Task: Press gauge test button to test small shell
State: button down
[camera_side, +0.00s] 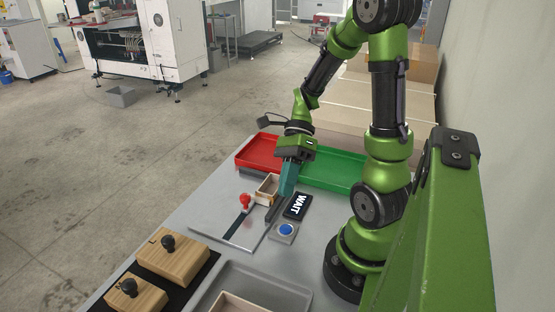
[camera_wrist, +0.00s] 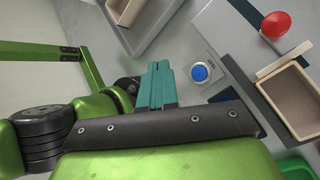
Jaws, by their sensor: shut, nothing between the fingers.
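The blue test button (camera_side: 286,230) sits on a small grey box in front of the black WAIT display (camera_side: 297,205). In the wrist view the button (camera_wrist: 200,73) lies right of my fingertips, apart from them. My gripper (camera_side: 286,193) is shut and empty, its teal fingers (camera_wrist: 157,66) pressed together, pointing down. An open wooden shell (camera_side: 266,188) stands at the far end of the gauge plate (camera_side: 213,222); the shell (camera_wrist: 293,97) is also in the wrist view, at right. A red knob (camera_side: 245,202) stands beside the plate's dark strip.
A red tray (camera_side: 257,150) and a green tray (camera_side: 335,170) stand at the back. Two wooden blocks with black knobs (camera_side: 173,261) lie at the front left. A grey tray (camera_side: 268,281) with another wooden box (camera_side: 240,303) is at the front.

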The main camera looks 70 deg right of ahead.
aim_at(286, 225)
jog(key=shift+f, duration=0.1)
dwell(0.3)
jog(key=shift+f, duration=4.3)
jog(key=shift+f, duration=0.1)
jog(key=shift+f, duration=0.3)
jog(key=shift+f, duration=0.45)
jog(key=shift+r, duration=0.85)
jog(key=shift+r, duration=0.1)
